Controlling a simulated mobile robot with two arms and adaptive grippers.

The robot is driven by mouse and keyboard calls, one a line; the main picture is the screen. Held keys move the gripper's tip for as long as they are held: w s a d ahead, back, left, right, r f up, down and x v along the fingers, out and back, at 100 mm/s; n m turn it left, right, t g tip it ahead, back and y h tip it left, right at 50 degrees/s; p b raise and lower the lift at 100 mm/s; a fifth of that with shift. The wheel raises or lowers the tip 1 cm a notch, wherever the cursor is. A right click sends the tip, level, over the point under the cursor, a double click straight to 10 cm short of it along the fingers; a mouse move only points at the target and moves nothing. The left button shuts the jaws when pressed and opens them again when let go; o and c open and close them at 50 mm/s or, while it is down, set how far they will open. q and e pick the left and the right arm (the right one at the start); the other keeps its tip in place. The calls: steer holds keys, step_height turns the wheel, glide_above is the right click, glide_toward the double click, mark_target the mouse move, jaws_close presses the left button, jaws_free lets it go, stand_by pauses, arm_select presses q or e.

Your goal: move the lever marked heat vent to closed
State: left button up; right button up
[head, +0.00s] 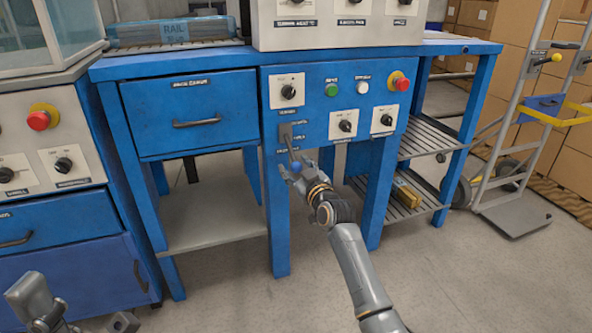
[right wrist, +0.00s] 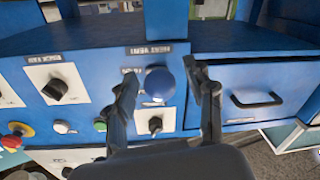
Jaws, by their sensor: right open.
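The heat vent lever (head: 289,146) is on the blue front panel, below a dial. Its stem slants down and out from a grey plate and ends in a blue ball knob (head: 295,167). The small position words beside it are too blurred to read. My right gripper (head: 292,174) is open at the knob. In the right wrist view, the blue knob (right wrist: 159,83) shows between the two spread fingers of my right gripper (right wrist: 166,90), with the label (right wrist: 150,50) upside down behind it. I cannot tell whether a finger touches the knob. My left gripper (head: 80,312) shows only partly at lower left.
Dials, a green button (head: 331,90), a white button (head: 362,88) and a red stop button (head: 400,83) sit near the lever. A drawer (head: 190,112) is to the left. Blue legs and slatted shelves (head: 430,140) stand below. A hand truck (head: 510,110) is at right.

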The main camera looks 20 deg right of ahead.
jaws_close()
steer(key=shift+r+p, duration=0.1)
steer(key=shift+p, duration=0.2)
